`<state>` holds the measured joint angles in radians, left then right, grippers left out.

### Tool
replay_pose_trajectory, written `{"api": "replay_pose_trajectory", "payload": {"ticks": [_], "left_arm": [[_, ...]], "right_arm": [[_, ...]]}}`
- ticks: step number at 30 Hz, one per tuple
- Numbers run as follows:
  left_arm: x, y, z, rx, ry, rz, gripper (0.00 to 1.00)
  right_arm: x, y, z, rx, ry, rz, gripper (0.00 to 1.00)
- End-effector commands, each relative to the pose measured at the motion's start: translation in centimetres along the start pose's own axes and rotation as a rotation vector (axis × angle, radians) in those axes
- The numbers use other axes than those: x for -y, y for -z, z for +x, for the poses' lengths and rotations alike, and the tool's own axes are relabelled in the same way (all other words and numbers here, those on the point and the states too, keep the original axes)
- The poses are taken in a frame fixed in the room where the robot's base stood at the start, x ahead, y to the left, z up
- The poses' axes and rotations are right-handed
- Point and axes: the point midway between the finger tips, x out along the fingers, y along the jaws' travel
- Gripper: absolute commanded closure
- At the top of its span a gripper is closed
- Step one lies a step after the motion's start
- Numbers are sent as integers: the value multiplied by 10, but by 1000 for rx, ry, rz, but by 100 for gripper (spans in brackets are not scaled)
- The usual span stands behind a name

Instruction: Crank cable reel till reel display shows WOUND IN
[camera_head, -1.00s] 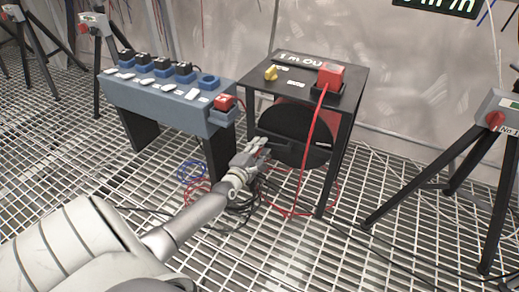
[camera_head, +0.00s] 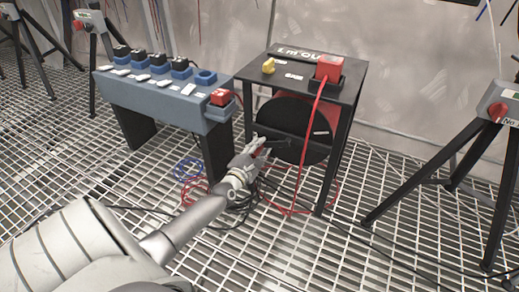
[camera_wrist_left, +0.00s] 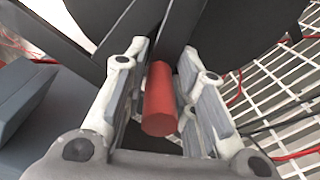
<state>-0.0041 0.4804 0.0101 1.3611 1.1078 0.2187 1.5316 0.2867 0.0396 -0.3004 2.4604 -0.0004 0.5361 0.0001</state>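The cable reel is a black drum (camera_head: 293,128) under a dark-topped stand (camera_head: 290,85). A crank arm (camera_head: 283,144) crosses its front face. The display on the top (camera_head: 300,52) seems to read "1 m OUT", partly blurred. A red cable (camera_head: 307,140) runs from a red plug (camera_head: 329,69) on the stand down to the floor. My left gripper (camera_head: 257,149) is at the lower left of the drum. My right gripper is not in view.
A tripod with a red knob (camera_head: 497,112) stands at the right. Loose blue and red cables lie on the grating below.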

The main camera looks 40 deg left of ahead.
Motion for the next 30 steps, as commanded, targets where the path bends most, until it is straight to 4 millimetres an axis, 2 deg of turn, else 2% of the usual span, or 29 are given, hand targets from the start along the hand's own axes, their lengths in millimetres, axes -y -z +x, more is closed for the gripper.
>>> {"api": "replay_pose_trajectory", "payload": {"ticks": [1, 3, 12, 16, 20, 30], "left_arm": [[-10, -4, 3, 6, -22, -7, 69], [-10, -4, 3, 6, -21, -6, 60], [-5, -1, 1, 2, -10, 0, 59], [-3, -1, -6, 2, -8, -1, 59], [-2, 0, -24, 1, -6, -2, 59], [-3, 0, -88, 1, -10, -1, 59]], "right_arm": [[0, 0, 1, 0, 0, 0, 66], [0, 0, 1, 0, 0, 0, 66], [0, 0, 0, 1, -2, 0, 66], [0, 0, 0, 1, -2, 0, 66], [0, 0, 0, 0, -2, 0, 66], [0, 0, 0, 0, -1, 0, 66]]}}
